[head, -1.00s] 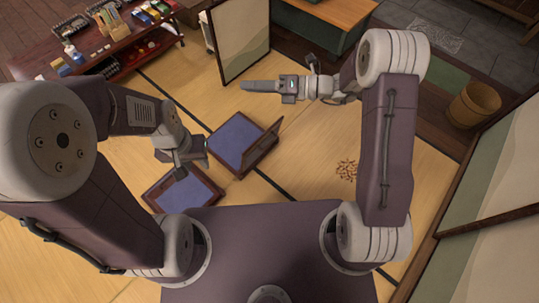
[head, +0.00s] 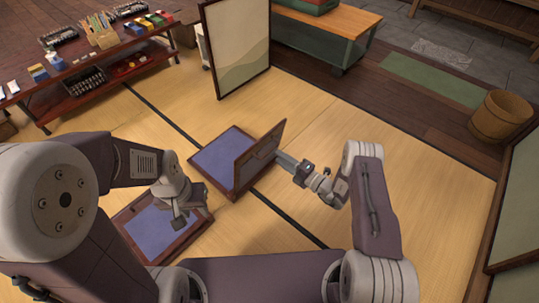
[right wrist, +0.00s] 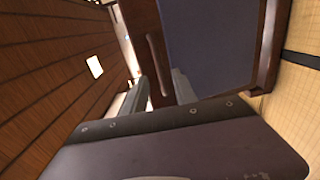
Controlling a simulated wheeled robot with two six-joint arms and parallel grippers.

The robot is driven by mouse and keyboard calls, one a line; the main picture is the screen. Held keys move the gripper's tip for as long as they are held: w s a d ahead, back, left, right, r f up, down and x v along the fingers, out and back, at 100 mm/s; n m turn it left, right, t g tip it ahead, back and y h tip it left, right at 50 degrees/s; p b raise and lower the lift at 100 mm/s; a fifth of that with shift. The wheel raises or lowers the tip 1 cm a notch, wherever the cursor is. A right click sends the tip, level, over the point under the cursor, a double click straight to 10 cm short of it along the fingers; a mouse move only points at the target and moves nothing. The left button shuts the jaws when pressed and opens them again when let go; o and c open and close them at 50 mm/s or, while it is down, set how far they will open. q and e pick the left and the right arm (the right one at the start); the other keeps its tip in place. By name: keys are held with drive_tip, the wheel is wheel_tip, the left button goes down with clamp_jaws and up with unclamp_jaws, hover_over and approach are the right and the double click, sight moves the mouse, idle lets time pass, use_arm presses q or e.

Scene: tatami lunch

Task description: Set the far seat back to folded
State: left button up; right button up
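The far seat (head: 222,147) is a low dark-wood frame with a blue cushion on the mat. Its back (head: 262,155) stands raised at its right side, tilted. My right gripper (head: 279,160) is at the right of that back, close to its outer face; whether it touches is unclear. In the right wrist view, its fingers (right wrist: 160,90) are apart, with brown wood between or just beyond them. The blue cushion (right wrist: 210,45) shows to the right there. My left gripper (head: 180,214) hangs over the near seat (head: 155,228); its fingers are too small to read.
A folding screen (head: 238,45) stands behind the far seat. A low shelf table with small goods (head: 100,80) is at the far left. A wooden bucket (head: 500,117) is at the right. The tatami (head: 400,140) to the right of the seats is clear.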

sight(269, 151)
drive_tip(key=b+x, duration=0.1)
drive_tip(key=x, duration=0.2)
drive_tip(key=b+x, duration=0.2)
drive_tip(key=x, duration=0.1)
drive_tip(key=shift+f, duration=0.2)
drive_tip(key=shift+w+a+r, duration=0.15)
drive_tip(key=shift+w+a, duration=0.05)
clamp_jaws()
idle(0.9)
